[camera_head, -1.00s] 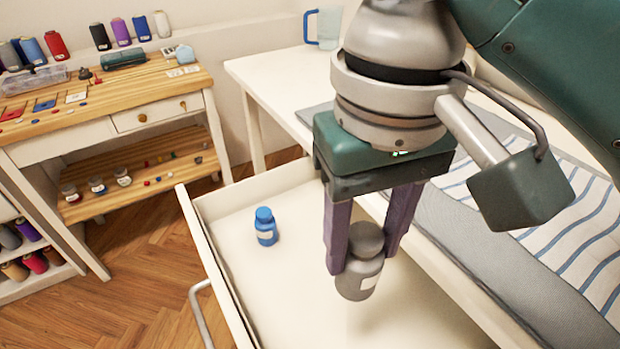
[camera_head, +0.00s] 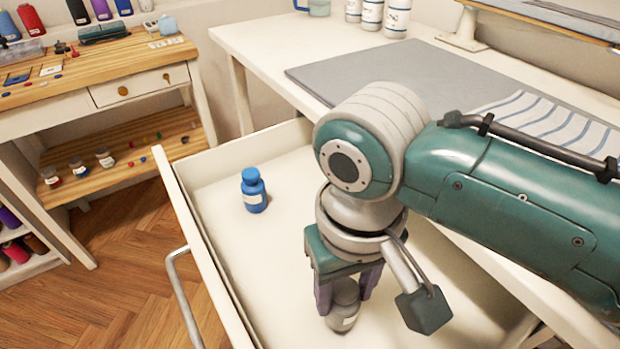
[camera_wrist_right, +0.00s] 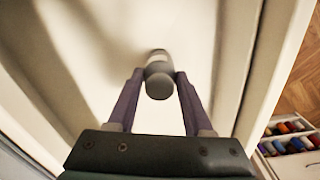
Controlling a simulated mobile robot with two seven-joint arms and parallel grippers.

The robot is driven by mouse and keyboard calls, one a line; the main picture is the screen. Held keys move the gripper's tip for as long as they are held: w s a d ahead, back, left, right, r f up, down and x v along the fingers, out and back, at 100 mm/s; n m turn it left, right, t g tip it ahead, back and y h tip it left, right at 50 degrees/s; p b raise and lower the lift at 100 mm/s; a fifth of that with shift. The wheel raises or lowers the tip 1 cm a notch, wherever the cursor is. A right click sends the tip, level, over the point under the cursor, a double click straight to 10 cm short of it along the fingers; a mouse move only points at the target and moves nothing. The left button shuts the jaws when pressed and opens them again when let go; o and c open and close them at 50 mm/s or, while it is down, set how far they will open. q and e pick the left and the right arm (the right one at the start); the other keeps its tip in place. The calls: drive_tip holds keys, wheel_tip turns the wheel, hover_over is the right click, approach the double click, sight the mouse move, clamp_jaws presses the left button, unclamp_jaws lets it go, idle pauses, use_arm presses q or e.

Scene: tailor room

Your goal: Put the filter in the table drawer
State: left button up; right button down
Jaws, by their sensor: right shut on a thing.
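The table drawer (camera_head: 297,176) is pulled open, with a pale inside. My right gripper (camera_head: 346,297) points down inside the drawer area and is shut on a small grey bottle (camera_head: 343,322) with a white label. Nothing else in view looks like a filter. In the right wrist view the grey bottle (camera_wrist_right: 159,80) sits between the purple fingertips (camera_wrist_right: 159,76), above the pale drawer floor. I cannot tell whether its base touches the floor. A blue bottle (camera_head: 254,192) stands upright in the drawer, to the left of the gripper. My left gripper is not in view.
The white table (camera_head: 262,45) carries a grey mat (camera_head: 380,75), a striped cloth (camera_head: 530,120) and white containers (camera_head: 371,14). A wooden workbench (camera_head: 60,68) stands at the left. The drawer handle (camera_head: 182,290) sticks out at the left. Free drawer floor surrounds the blue bottle.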

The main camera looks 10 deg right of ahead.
drive_tip(key=shift+f, duration=0.85)
drive_tip(key=shift+f, duration=0.15)
drive_tip(key=shift+c, duration=1.5)
unclamp_jaws()
wheel_tip(320, 180, up, 12)
drive_tip(key=p, duration=0.4)
drive_tip(key=shift+r, duration=0.2)
drive_tip(key=shift+s+a+f, duration=0.1)
drive_tip(key=shift+s+a, duration=0.05)
drive_tip(key=shift+s, duration=0.05)
drive_tip(key=s+d+r+t, duration=0.1)
drive_tip(key=s+d+t, duration=0.2)
drive_tip(key=s+d, duration=0.6)
drive_tip(key=s, duration=0.2)
drive_tip(key=shift+s+d+r+n+t, duration=0.15)
drive_tip(key=shift+s+d+n+t, duration=0.15)
drive_tip(key=shift+s+d+n, duration=0.1)
